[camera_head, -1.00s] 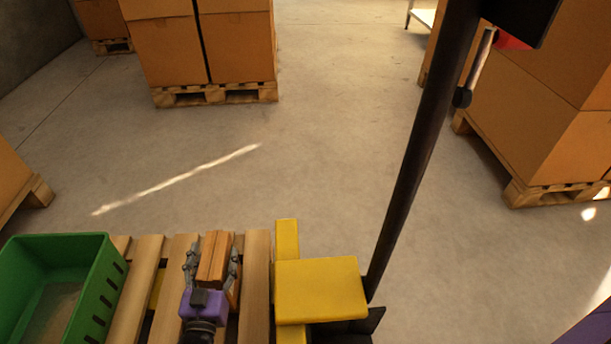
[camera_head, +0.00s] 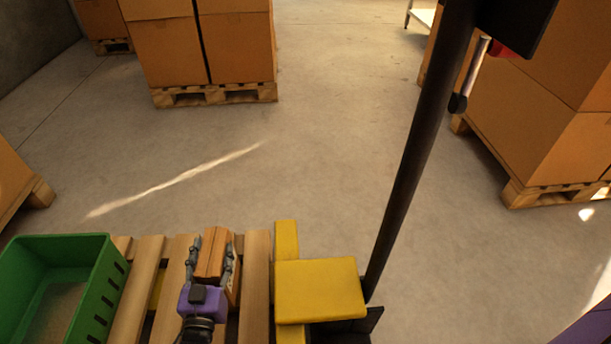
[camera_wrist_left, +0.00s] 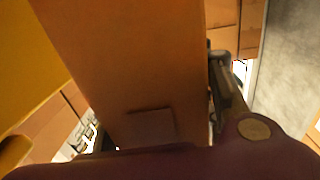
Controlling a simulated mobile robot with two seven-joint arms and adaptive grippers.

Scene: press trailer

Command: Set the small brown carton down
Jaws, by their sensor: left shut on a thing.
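The small brown carton (camera_head: 213,252) is between the fingers of my left gripper (camera_head: 210,262), over the wooden pallet (camera_head: 257,290) in the head view. The gripper is shut on it, with one finger along each side. In the left wrist view the carton (camera_wrist_left: 130,65) fills the middle, with a finger (camera_wrist_left: 222,90) at its right side. The carton's underside is hidden, so I cannot tell whether it touches the pallet slats. My right gripper is not in view.
A green crate (camera_head: 112,285) stands on the pallet to the left. A yellow block-like part (camera_head: 320,290) and a dark pole (camera_head: 410,180) are at the right. Stacked cartons on pallets (camera_head: 215,95) stand further back, with open floor (camera_head: 290,160) between.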

